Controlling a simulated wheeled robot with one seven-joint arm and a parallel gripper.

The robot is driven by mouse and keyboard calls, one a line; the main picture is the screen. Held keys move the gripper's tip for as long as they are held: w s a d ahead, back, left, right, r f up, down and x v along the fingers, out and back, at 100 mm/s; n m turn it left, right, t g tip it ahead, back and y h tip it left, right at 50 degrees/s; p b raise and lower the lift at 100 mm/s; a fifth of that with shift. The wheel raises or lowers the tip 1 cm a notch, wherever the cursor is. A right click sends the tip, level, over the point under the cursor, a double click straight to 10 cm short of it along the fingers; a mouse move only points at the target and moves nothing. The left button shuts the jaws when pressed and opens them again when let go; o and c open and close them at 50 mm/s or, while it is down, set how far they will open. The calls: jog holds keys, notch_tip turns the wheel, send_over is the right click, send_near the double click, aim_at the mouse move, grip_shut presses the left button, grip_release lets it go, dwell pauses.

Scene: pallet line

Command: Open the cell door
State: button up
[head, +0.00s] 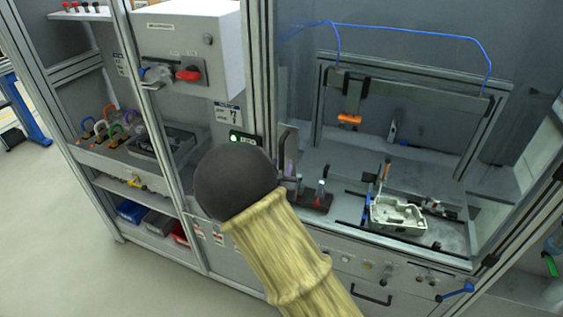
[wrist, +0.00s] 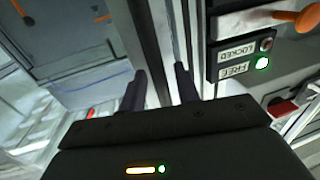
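The cell (head: 410,160) stands at the right in the head view, behind an aluminium post (head: 259,70). Its front looks clear or glazed; I cannot tell how the door stands. A lock indicator (head: 243,138) sits on the post. In the wrist view, the indicator panel (wrist: 240,60) reads LOCKED and FREE, with the green light lit beside FREE. My gripper (wrist: 160,88) has its two dark fingers apart, with a grey upright profile showing between and beyond them. I cannot tell whether they touch it. My arm hides the gripper in the head view.
A white switch box (head: 190,45) with a red handle (head: 188,74) hangs at upper left. Shelves (head: 130,150) with padlocks stand below. Inside the cell lies a pale housing (head: 397,216). A blue lever (head: 456,292) sticks out at lower right. Open floor lies at left.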

jog(key=shift+w, duration=0.25)
grip_shut()
